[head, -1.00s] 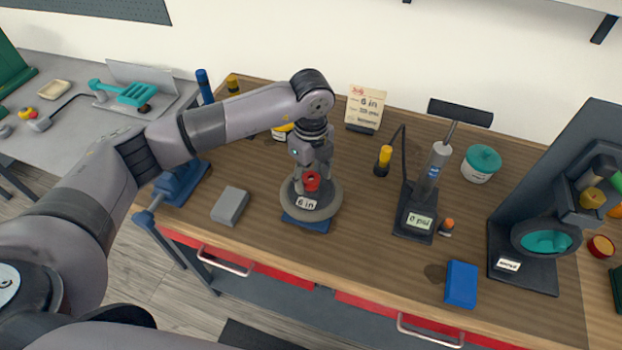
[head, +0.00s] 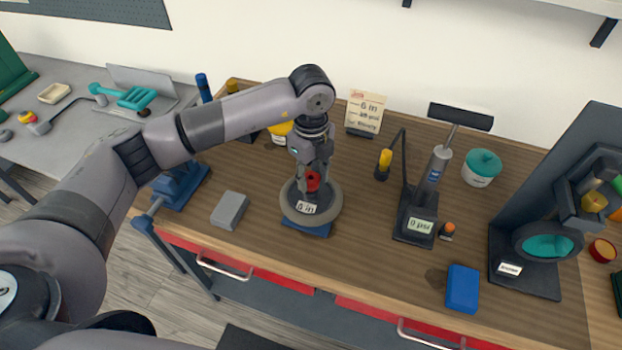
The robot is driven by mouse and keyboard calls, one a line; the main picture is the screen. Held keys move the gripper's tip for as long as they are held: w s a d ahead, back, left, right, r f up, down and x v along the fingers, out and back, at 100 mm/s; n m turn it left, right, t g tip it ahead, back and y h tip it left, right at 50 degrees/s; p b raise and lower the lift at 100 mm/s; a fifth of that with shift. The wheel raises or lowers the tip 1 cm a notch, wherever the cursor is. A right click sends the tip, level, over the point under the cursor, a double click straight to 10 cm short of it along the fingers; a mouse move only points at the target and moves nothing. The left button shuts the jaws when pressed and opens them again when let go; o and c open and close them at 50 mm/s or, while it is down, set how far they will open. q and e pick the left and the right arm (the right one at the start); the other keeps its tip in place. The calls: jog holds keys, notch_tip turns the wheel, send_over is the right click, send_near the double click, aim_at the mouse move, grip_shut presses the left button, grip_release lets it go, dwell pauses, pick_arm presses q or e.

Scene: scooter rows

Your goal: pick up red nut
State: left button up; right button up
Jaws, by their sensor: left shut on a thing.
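The red nut (head: 312,182) is at the middle of a grey wheel (head: 327,217) marked "6 in", which lies on a blue stand (head: 306,229) on the wooden bench. My left gripper (head: 313,184) points down over the wheel and is shut on the red nut. The fingers hide part of the nut, so I cannot tell whether it is clear of the wheel's hub. My right gripper is not in view.
A grey block (head: 230,210) and a blue vise (head: 182,184) stand left of the wheel. A pump (head: 420,205) reading "0 psi", a blue block (head: 462,289) and a dark machine (head: 530,262) stand to the right. A note card (head: 366,110) stands behind.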

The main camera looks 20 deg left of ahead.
pick_arm(q)
notch_tip(320, 180, up, 19)
jog(key=b, duration=0.3)
jog(key=shift+f+b, duration=0.2)
jog(key=shift+b, duration=0.15)
